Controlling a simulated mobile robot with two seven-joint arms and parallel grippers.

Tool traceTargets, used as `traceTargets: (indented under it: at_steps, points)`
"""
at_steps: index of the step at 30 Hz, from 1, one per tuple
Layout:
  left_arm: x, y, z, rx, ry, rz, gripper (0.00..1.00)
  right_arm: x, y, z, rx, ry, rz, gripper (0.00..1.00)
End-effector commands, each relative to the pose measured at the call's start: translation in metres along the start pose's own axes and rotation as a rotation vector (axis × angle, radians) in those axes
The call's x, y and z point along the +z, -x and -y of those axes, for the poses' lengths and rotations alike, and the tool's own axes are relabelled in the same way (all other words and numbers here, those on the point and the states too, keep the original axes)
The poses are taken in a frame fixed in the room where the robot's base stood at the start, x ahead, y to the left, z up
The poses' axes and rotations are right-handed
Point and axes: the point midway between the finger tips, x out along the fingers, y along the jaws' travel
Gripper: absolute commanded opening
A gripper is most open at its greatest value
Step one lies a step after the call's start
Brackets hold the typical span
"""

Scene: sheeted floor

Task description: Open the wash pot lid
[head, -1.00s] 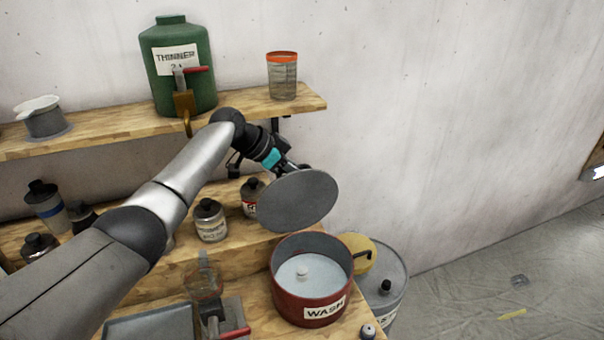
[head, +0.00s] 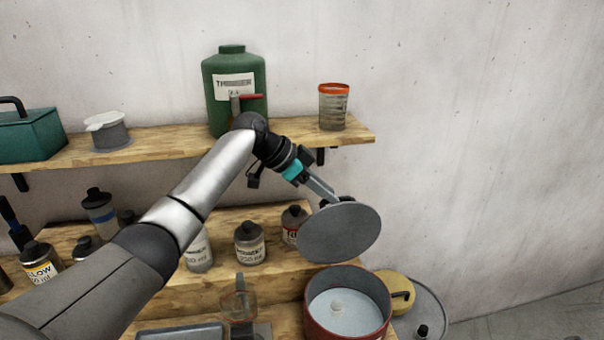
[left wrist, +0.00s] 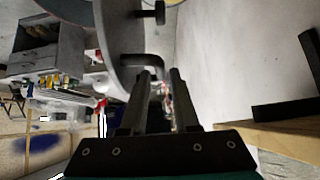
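The wash pot (head: 319,325) is a red round pot on the lower wooden bench in the head view, partly cut off by the bottom edge. It is open, with pale liquid and a small white knob-like thing inside. Its grey round lid (head: 340,235) hangs tilted in the air above and behind the pot, apart from the rim. My left gripper (head: 333,196) is at the lid's upper edge and appears shut on its dark handle. In the left wrist view the lid (left wrist: 125,45) and handle (left wrist: 148,60) are beyond my fingers. My right gripper is not in view.
A shelf (head: 160,138) above holds a green thinner jug (head: 222,75) and an orange-rimmed cup (head: 333,108). The wall side to the right is free.

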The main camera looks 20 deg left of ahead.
Motion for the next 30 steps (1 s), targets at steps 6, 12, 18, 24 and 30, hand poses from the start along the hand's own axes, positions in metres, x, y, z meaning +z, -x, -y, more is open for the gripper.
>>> traceTargets:
  at_steps: [6,12,18,24,30]
  points:
    - [0.001,0.051,0.001,-0.005,-0.002,0.000,0.29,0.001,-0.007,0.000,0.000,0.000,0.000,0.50]
    - [0.001,0.077,0.000,-0.002,0.000,0.001,0.29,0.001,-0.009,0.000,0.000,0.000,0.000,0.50]
    - [0.000,0.085,0.000,0.001,0.000,0.001,0.29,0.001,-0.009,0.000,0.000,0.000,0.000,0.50]
    - [0.000,0.084,0.000,0.000,0.000,0.001,0.29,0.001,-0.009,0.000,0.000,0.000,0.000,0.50]
    - [0.000,0.084,0.000,0.000,0.000,0.001,0.29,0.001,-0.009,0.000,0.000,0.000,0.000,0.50]
